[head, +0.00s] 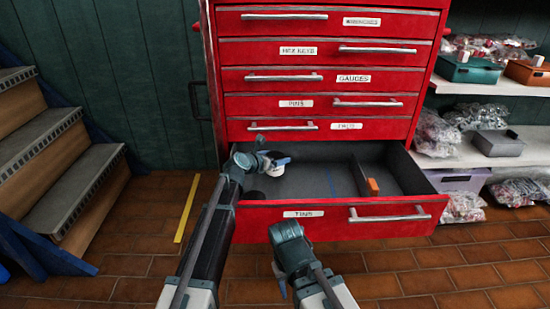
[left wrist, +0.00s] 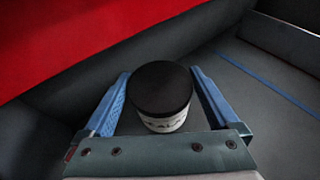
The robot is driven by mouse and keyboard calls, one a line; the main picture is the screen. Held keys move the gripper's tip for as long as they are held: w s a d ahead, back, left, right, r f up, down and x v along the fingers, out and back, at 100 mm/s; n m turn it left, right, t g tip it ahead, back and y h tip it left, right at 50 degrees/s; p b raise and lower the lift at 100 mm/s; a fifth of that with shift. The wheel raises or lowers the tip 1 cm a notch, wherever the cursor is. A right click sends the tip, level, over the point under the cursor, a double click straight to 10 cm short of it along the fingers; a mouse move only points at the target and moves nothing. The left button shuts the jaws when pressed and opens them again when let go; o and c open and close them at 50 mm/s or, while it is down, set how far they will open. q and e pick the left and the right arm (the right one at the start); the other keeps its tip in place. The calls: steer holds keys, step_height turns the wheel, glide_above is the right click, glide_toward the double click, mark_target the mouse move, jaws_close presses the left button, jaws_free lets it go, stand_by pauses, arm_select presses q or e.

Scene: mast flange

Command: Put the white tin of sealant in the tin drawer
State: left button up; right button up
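The white tin of sealant (head: 278,169) is in the open bottom drawer's left part, by its back. The left wrist view shows its black lid and white lettered side (left wrist: 163,92). My left gripper (head: 268,157) reaches into the drawer, with one blue finger on each side of the tin (left wrist: 160,100). Dark gaps show between fingers and tin, so it looks open. Whether the tin touches the drawer floor is unclear. The tin drawer (head: 330,219) is pulled out, its label facing me. My right arm's end (head: 286,232) is before the drawer front; its fingers are not clear.
An orange block (head: 373,187) is in the drawer's right part. A blue line (head: 331,183) marks its floor. The red cabinet's closed drawers (head: 320,78) rise above. Shelves with boxes and bags (head: 485,150) stand right. Steps (head: 60,150) stand left. A yellow floor strip (head: 187,208) lies between.

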stand_by(0.3)
arm_select(q)
steer(key=shift+r+p, duration=0.35)
steer(key=shift+p, duration=0.2)
steer(key=shift+s+a+r+p, duration=0.1)
steer(key=shift+s+r+p, duration=0.05)
steer(key=shift+r+p, duration=0.2)
steer(key=p+v, duration=0.4)
steer(key=v, duration=0.7)
steer(key=shift+s+a, duration=0.15)
steer(key=shift+a, duration=0.05)
